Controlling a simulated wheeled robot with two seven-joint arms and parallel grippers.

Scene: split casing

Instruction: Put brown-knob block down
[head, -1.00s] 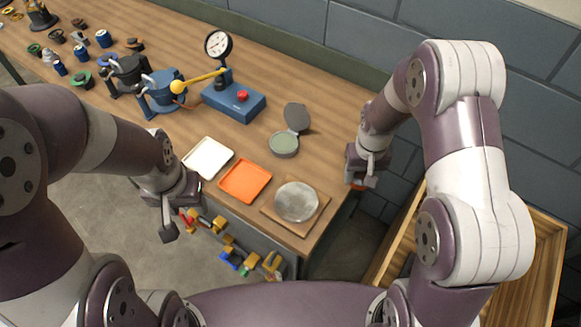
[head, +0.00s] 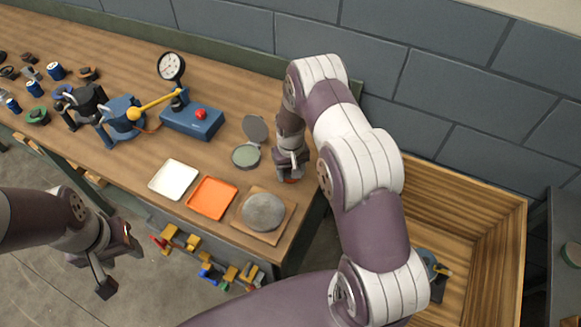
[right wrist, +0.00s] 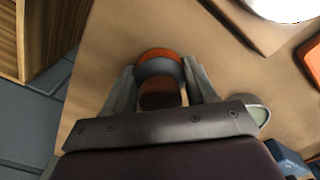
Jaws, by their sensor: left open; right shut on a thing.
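The brown-knob block (right wrist: 160,93), with a brown knob, grey body and orange rim, is between the fingers of my right gripper (head: 291,174). In the head view only a bit of its orange shows under the fingers. My right gripper is shut on it over the right end of the wooden table (head: 299,208), right of a round dish with a raised lid (head: 246,156). I cannot tell whether the block touches the table. My left gripper (head: 118,264) is open and empty, off the table's front edge at the left.
A white tray (head: 174,179), an orange tray (head: 212,198) and a round grey plate on a wooden board (head: 263,212) line the front edge. A blue gauge stand (head: 192,121) is behind. A wooden crate (head: 480,215) stands right.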

